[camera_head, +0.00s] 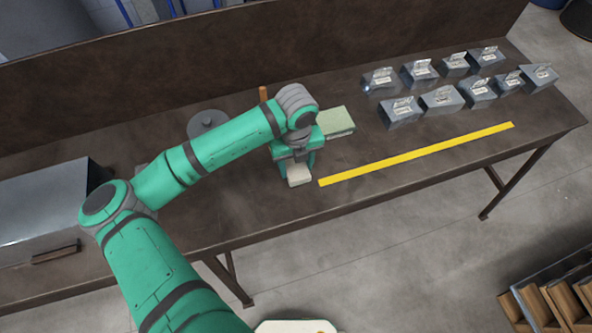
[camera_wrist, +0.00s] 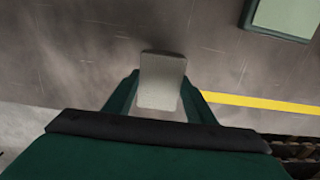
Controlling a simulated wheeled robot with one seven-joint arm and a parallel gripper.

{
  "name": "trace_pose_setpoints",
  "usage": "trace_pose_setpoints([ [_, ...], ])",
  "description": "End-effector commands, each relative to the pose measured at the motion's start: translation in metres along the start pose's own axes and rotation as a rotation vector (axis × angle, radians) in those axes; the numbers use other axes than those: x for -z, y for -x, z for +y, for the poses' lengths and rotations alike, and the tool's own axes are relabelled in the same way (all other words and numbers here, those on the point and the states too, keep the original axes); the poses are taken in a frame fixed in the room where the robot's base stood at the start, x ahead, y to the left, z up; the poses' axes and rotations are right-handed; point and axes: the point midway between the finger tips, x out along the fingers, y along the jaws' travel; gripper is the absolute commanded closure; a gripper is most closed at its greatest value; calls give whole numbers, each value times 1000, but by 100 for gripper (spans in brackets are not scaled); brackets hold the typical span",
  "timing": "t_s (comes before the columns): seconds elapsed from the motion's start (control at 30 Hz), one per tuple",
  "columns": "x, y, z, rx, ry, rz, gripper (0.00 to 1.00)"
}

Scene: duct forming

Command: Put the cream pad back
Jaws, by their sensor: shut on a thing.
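The cream pad (camera_head: 299,175) is a small pale block held in my gripper (camera_head: 296,166), over the front part of the brown table, left of the yellow strip's near end. In the wrist view the pad (camera_wrist: 161,82) sits between the two green fingers, which are shut on its sides.
A yellow strip (camera_head: 415,154) runs along the table (camera_head: 240,215). Several labelled metal boxes (camera_head: 440,100) stand at the right. A round grey lidded thing (camera_head: 207,122) and a large metal box (camera_head: 40,205) are at the left. A raised back panel closes the rear.

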Motion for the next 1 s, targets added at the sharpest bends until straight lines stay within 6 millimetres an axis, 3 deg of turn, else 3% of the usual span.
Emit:
trace_pose_setpoints([
  [0.2, 0, -29, 0, 1, 2, 2, 78],
  [0.57, 0, -32, 0, 0, 2, 1, 78],
  [0.6, 0, -33, 0, 0, 2, 1, 48],
  [0.67, 0, -33, 0, 0, 2, 1, 33],
  [1.0, 0, -31, 0, 0, 1, 0, 31],
])
